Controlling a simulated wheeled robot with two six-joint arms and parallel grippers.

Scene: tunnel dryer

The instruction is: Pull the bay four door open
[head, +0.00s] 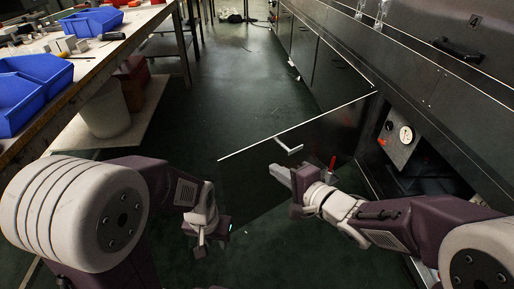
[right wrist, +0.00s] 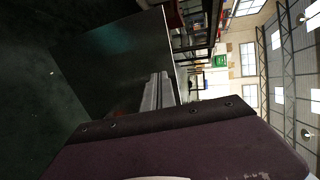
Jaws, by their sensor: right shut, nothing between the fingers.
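The dark bay door (head: 325,135) stands swung out from the dryer front into the aisle, its pale top edge running left across the floor. A light bar handle (head: 288,145) shows just under that edge. My right gripper (head: 277,173) is shut and empty, close to the door's near face, below the handle; I cannot tell if it touches the door. In the right wrist view its closed fingers (right wrist: 160,82) lie beside a dark panel (right wrist: 115,60), likely the door. My left gripper (head: 201,246) hangs low, left of the door; its jaw opening is unclear.
The open bay shows a gauge plate (head: 401,135) and a dark interior at right. Further closed doors (head: 333,75) line the dryer. A workbench with blue bins (head: 92,21) stands left, a pale bucket (head: 106,112) beneath it. The aisle floor (head: 235,90) beyond the door is clear.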

